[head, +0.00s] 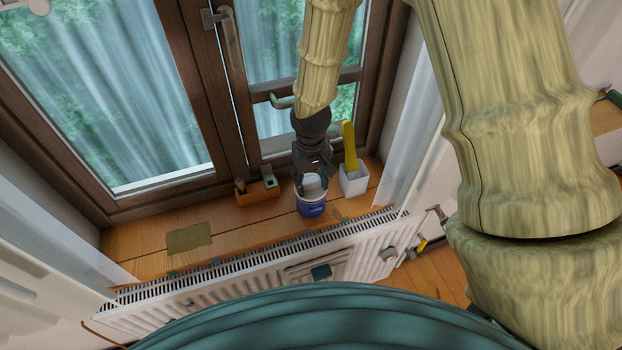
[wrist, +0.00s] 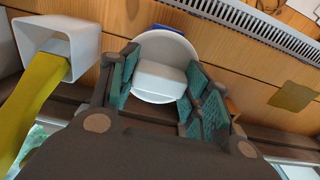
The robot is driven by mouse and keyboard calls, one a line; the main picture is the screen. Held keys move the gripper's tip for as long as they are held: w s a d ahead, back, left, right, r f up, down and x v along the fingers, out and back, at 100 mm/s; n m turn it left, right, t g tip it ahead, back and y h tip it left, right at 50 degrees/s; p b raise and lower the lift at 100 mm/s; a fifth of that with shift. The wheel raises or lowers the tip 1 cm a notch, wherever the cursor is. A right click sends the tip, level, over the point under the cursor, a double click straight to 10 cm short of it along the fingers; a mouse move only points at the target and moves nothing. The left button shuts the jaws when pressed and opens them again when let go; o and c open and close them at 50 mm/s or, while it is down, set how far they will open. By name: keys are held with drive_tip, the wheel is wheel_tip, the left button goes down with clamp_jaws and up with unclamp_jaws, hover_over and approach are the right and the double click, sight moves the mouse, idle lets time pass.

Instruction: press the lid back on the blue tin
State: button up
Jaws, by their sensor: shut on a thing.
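The blue tin (head: 311,208) stands upright on the wooden windowsill. In the wrist view only a strip of blue (wrist: 169,36) shows past the lid's edge. The lid is a white disc with a white block-shaped knob (wrist: 160,80). My gripper (head: 312,178) points down over the tin and is shut on the lid's knob, with a teal-padded finger on each side of it in the wrist view (wrist: 161,88). The lid is over the tin's top in the head view. I cannot tell whether it touches the rim or is seated, as the gripper partly covers it.
A white square pot (head: 354,181) with a yellow-handled tool (head: 349,147) stands close right of the tin. A brown block (head: 257,191) with a green item is to the left. An olive patch (head: 188,238) lies farther left. The radiator (head: 250,272) runs along the sill's front; the window frame is behind.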

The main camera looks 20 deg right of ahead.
idle(0.3)
drive_tip(key=o, duration=1.4)
drive_tip(key=shift+c, duration=0.2)
drive_tip(key=shift+r, duration=0.15)
drive_tip(key=shift+r+p, duration=2.85)
drive_tip(key=shift+r, duration=0.55)
clamp_jaws()
